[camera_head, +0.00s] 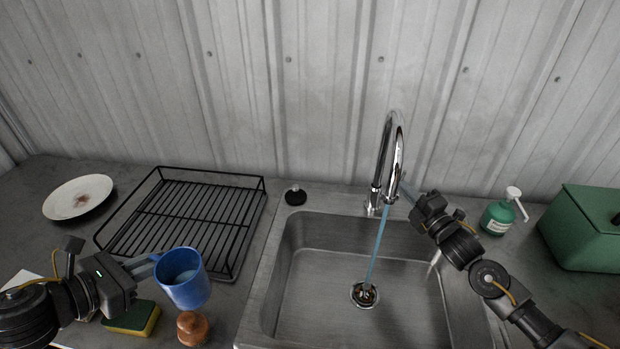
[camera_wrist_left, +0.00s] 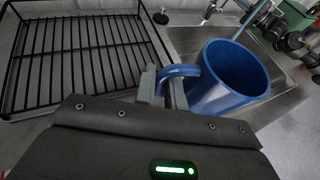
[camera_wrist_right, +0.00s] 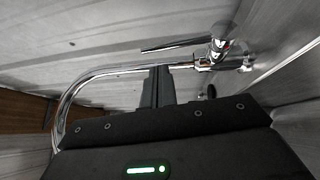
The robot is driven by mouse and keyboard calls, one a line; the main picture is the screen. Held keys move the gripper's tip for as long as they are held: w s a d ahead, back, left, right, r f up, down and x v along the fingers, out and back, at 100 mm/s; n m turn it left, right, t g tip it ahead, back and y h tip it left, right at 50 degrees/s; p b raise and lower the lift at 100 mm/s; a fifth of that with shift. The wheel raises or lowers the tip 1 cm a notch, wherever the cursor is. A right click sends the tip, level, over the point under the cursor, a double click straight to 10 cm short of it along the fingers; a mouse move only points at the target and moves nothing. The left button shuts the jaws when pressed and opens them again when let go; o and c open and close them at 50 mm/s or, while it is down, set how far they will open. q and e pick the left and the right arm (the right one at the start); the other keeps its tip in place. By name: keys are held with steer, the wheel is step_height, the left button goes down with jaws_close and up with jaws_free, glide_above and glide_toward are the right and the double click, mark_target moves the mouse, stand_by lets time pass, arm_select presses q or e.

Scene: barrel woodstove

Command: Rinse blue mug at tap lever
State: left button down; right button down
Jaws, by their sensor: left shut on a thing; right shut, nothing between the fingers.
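The blue mug (camera_head: 183,281) is upright with its open top facing up, left of the sink. My left gripper (camera_head: 150,262) is shut on the mug's handle (camera_wrist_left: 180,72), and the mug shows beside the fingers in the left wrist view (camera_wrist_left: 232,80). The chrome tap (camera_head: 392,150) stands behind the sink, and a blue water stream (camera_head: 377,245) falls from its spout to the drain. My right gripper (camera_head: 408,192) is shut and empty, close beside the tap. In the right wrist view the thin tap lever (camera_wrist_right: 170,46) lies just beyond the fingertips; contact is unclear.
The steel sink (camera_head: 310,290) is empty around its drain (camera_head: 364,294). A black dish rack (camera_head: 190,215), a plate (camera_head: 78,197), a sponge (camera_head: 133,318) and a brown round object (camera_head: 191,329) are on the left. A green soap bottle (camera_head: 498,217) and a green box (camera_head: 585,228) stand right.

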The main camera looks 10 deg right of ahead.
mark_target(148, 256)
arm_select(q)
steer(key=shift+f, duration=0.2)
arm_select(e)
steer(key=shift+w+d, duration=0.4)
steer(key=shift+w, duration=0.3)
steer(key=shift+r, duration=0.1)
